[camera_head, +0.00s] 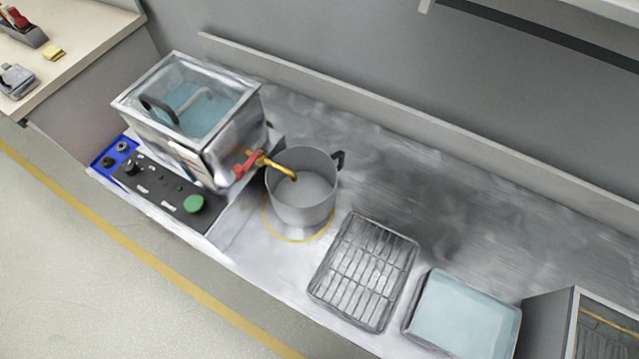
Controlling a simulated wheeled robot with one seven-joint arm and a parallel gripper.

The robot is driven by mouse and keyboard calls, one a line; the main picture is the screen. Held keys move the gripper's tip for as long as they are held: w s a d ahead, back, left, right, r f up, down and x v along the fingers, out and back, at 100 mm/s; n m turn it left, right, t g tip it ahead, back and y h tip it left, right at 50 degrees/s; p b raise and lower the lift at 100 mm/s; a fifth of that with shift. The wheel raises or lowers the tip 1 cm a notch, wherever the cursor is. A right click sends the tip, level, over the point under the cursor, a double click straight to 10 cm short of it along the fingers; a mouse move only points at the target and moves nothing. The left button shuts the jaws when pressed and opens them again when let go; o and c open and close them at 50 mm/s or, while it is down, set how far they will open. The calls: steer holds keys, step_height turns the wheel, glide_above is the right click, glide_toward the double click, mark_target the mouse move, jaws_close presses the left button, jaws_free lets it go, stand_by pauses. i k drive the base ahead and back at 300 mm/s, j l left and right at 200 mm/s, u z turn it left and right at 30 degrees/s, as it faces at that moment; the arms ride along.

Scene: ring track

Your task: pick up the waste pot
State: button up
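The waste pot (303,199) is a grey metal pot with a dark handle (339,160) on its upper right side. It stands upright on the metal bench, partly within a yellow ring marking (298,240). It looks empty inside. A brass spout (280,168) with a red lever (248,164) reaches from the tank over the pot's left rim. My gripper is not in view.
A glass-lidded metal tank (190,110) and control panel (165,185) with a green button stand left of the pot. A wire rack (364,270) and a tray with pale blue contents (408,322) lie to the right. The bench behind the rack is clear (430,190).

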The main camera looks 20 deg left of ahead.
mark_target(306, 202)
steer(key=j+u, duration=0.2)
steer(key=u, duration=0.2)
steer(key=j+u, duration=0.2)
steer(key=u, duration=0.15)
steer(key=i+j+u, duration=0.1)
steer(key=u, duration=0.3)
steer(key=i+j+u, duration=0.1)
steer(key=j+u, duration=0.25)
steer(key=l, duration=0.1)
